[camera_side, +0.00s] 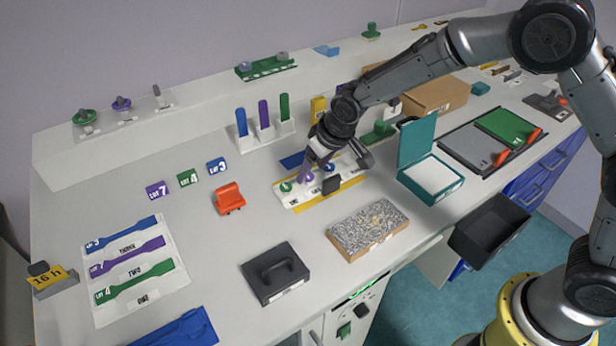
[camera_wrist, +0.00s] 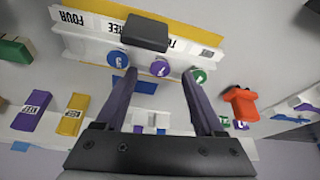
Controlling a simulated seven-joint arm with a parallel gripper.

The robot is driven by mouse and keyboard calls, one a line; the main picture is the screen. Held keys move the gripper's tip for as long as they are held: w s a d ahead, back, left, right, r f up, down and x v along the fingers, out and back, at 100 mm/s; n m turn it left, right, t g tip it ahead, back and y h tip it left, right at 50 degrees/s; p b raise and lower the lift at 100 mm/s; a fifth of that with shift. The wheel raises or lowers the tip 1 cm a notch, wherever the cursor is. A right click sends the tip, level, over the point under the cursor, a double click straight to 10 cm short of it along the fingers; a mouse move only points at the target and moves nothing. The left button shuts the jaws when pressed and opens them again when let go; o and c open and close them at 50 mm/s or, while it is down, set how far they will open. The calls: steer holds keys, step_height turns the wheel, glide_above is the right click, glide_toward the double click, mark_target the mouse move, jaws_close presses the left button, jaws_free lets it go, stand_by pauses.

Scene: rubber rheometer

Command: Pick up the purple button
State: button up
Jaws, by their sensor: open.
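The purple button (camera_wrist: 160,68) is a round disc with a pale mark. It sits on a white strip (camera_wrist: 84,45) between a blue button (camera_wrist: 118,59) and a green button (camera_wrist: 198,75). In the side view the purple button (camera_side: 307,178) is just below my gripper (camera_side: 315,164), partly hidden by it. In the wrist view my gripper (camera_wrist: 160,74) is open, with its two fingers on either side of the purple button's position. Nothing is between the fingers except the view of the button. I cannot tell whether the fingertips touch the strip.
A black block (camera_side: 331,182) stands on the strip beside the buttons. An orange part (camera_side: 229,198) lies to the left. Upright coloured pieces (camera_side: 263,113) stand behind.

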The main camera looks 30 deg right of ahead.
steer(key=shift+x, duration=0.85)
steer(key=shift+c, duration=0.2)
jaws_close()
steer(key=shift+r, duration=0.1)
